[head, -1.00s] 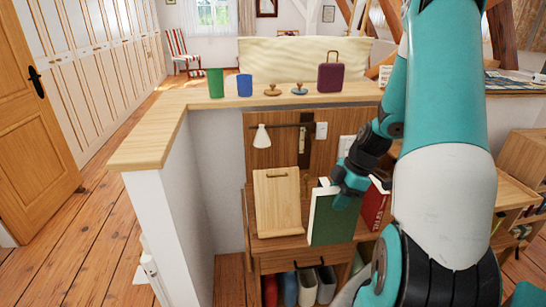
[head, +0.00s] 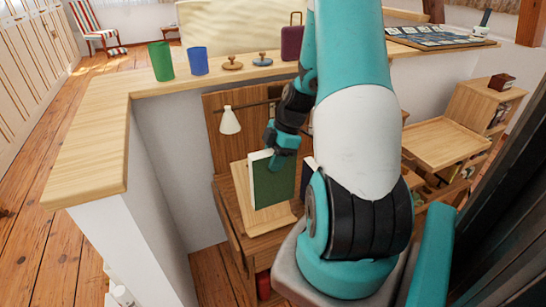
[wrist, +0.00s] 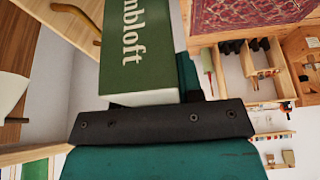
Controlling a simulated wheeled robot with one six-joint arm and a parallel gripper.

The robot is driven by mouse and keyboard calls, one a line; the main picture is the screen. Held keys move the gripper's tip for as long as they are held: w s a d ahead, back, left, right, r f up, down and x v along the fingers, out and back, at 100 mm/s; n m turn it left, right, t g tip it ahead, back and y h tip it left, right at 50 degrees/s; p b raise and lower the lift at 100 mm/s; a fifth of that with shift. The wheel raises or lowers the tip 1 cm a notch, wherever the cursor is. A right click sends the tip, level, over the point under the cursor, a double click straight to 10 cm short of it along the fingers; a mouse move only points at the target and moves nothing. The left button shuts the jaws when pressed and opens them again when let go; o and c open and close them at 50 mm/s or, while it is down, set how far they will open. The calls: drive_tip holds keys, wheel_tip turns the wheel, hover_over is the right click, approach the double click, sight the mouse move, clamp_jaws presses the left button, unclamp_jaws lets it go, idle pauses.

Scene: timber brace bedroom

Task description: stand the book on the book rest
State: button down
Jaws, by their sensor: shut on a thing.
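The green book (head: 272,182) is upright and slightly tilted in my gripper (head: 283,155), which is shut on its upper part. Its green face with pale lettering shows in the wrist view (wrist: 135,45). The book rest (head: 241,184), a pale wooden sloped board, stands on the desk. The book is in front of the board and hides much of its middle and right side. I cannot tell whether the book touches the board or its lower ledge (head: 272,226).
A white lamp (head: 229,120) hangs just behind the rest. A raised wooden counter (head: 95,130) borders the desk, with a green cup (head: 160,61), a blue cup (head: 197,61) and a purple case (head: 291,40) on it. A wooden tray-like surface (head: 445,143) lies to the right.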

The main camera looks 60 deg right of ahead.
sight(274, 183)
drive_tip(key=shift+s+f+b, duration=0.1)
drive_tip(key=shift+f+b, duration=3.25)
drive_tip(key=shift+f, duration=1.15)
drive_tip(key=c, duration=0.7)
unclamp_jaws()
drive_tip(key=v, duration=1.7)
drive_tip(key=shift+r+p, duration=0.3)
drive_tip(key=shift+p, duration=0.05)
